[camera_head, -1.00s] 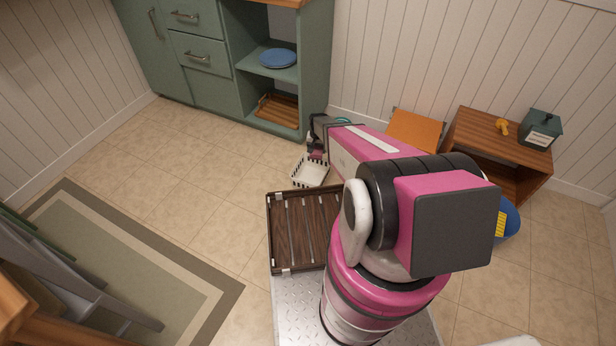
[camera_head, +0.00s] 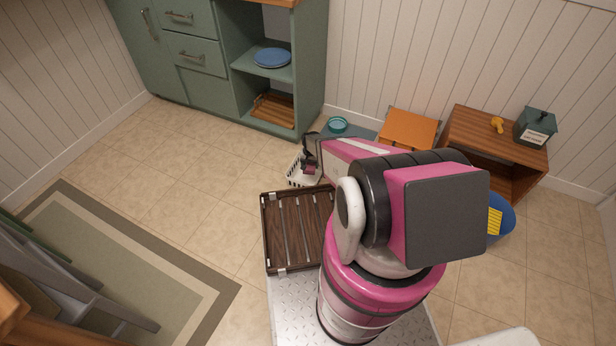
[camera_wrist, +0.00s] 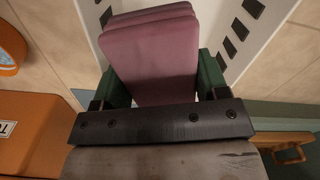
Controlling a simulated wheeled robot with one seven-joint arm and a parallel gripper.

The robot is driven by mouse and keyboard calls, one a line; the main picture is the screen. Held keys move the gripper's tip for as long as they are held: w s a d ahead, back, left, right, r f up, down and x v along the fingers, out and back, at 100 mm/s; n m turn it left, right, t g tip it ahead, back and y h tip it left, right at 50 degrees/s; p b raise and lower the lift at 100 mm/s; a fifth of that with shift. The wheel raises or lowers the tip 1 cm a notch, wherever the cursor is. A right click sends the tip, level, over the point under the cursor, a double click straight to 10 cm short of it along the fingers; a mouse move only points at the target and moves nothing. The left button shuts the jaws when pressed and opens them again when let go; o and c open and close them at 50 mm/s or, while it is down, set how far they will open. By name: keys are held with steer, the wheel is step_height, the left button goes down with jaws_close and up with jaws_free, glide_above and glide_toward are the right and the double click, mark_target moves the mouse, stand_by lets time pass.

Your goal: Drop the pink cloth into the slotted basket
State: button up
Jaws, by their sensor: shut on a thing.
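The pink cloth (camera_wrist: 155,45), a folded mauve-pink stack, is between the green fingers of my gripper (camera_wrist: 162,80) in the wrist view. My gripper is shut on it. The white slotted basket (camera_wrist: 213,14) shows behind the cloth there, its pale walls lined with dark slots. In the head view the basket (camera_head: 294,176) stands on the floor, partly hidden by my gripper (camera_head: 310,152). The cloth (camera_head: 310,170) shows as a small pink patch over the basket. I cannot tell whether it touches the basket.
A dark slatted wooden crate (camera_head: 297,232) is just in front of the basket. A green cabinet (camera_head: 310,75) stands behind, left. Floor left of the basket is clear.

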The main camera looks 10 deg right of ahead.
steer(key=shift+f, duration=0.4)
steer(key=o, duration=0.9)
steer(key=shift+r, duration=0.15)
step_height(320, 180, up, 11)
steer(key=shift+f, duration=0.2)
